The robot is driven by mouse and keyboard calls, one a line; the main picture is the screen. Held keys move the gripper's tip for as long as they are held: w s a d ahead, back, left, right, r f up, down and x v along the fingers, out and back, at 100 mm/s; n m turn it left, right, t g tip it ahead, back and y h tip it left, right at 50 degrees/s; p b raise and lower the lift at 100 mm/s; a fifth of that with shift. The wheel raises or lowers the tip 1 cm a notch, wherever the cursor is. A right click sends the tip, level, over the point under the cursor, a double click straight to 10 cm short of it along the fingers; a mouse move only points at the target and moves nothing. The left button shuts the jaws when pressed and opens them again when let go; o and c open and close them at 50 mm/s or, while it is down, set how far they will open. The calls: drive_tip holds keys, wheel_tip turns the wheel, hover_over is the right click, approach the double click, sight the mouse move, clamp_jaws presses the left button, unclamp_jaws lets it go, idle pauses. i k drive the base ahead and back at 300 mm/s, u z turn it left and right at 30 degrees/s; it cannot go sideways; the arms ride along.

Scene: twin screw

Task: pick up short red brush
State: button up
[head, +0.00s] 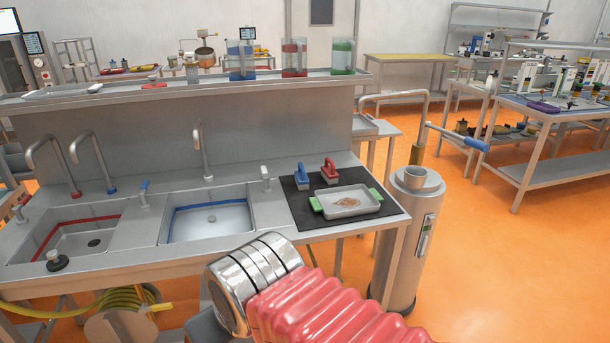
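The short red brush (330,173) stands on the black mat (298,210) at the right end of the steel sink bench. It has a red handle on top and a pale bristle block below. A similar blue brush (302,178) stands close to its left. A pale tray with green handles (340,214) lies just in front of both, with a brownish patch inside. My arm, with red bellows and a chrome section, shows at the bottom centre, in front of the bench. My gripper's fingers are not in view. Nothing covers the red brush.
Two sink basins, one red-lined (70,243) and one blue-lined (210,218), lie left of the mat with tall taps behind. A raised shelf (190,84) runs behind them. A steel cylinder (405,245) with a bent pipe stands right. Orange floor is open farther right.

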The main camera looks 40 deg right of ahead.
sight(328, 173)
drive_tip(key=u, duration=1.65)
drive_tip(key=k, duration=1.7)
drive_tip(key=z, duration=1.3)
